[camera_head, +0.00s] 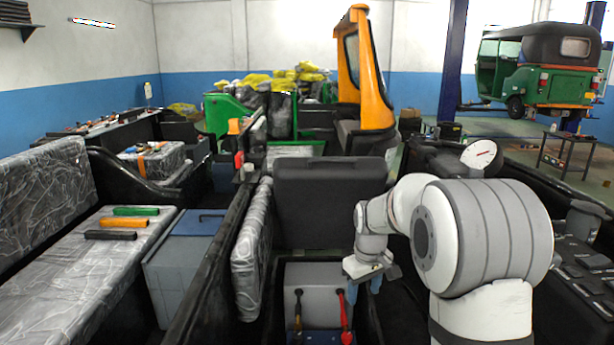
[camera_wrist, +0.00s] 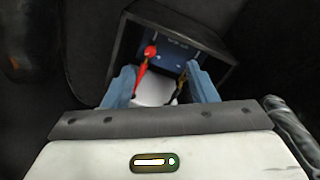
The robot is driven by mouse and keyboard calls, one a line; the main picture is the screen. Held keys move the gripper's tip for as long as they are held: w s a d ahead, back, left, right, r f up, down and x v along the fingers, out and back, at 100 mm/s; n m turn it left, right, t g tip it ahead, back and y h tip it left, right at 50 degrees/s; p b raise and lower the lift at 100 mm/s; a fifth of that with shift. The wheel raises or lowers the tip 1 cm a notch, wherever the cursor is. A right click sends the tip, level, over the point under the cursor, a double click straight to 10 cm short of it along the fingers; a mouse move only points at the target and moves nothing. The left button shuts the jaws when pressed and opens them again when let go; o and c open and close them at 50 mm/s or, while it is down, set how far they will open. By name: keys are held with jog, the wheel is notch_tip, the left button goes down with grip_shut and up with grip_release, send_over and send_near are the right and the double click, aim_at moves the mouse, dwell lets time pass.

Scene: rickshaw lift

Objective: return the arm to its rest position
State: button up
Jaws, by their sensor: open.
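My gripper (camera_head: 364,284) hangs at the end of my bent white and grey arm, right of centre in the head view. Its two blue fingers point down and stand apart, beside the upper right of a grey box with red and black cables. In the wrist view my gripper (camera_wrist: 160,88) is open, with nothing held between its fingers. Beyond the fingers, the red-ended cable (camera_wrist: 146,58) and a dark cable (camera_wrist: 181,82) show over the box. The red cable (camera_head: 345,318) and black cable (camera_head: 298,314) also show in the head view on the box (camera_head: 318,281).
The box sits in a dark compartment below an upright black panel (camera_head: 330,200). A plastic-wrapped cushion (camera_head: 252,245) stands to its left. A wrapped bench (camera_head: 75,270) holds several coloured grips. A green rickshaw (camera_head: 540,75) is raised at the back right. Dark vehicle bodywork flanks my arm.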

jog(key=s+r+m+p, duration=0.2)
jog(key=s+r+p, duration=0.2)
jog(key=s, duration=1)
jog(key=s+d+r+m+t+p, duration=0.1)
jog(key=s+r+m+p, duration=0.2)
jog(key=s+r, duration=0.7)
jog(key=s+p, duration=0.1)
jog(key=s, duration=0.3)
jog(key=shift+s+r+m+t, duration=0.15)
jog(key=shift+r+m+t, duration=0.05)
jog(key=shift+m+t, duration=0.1)
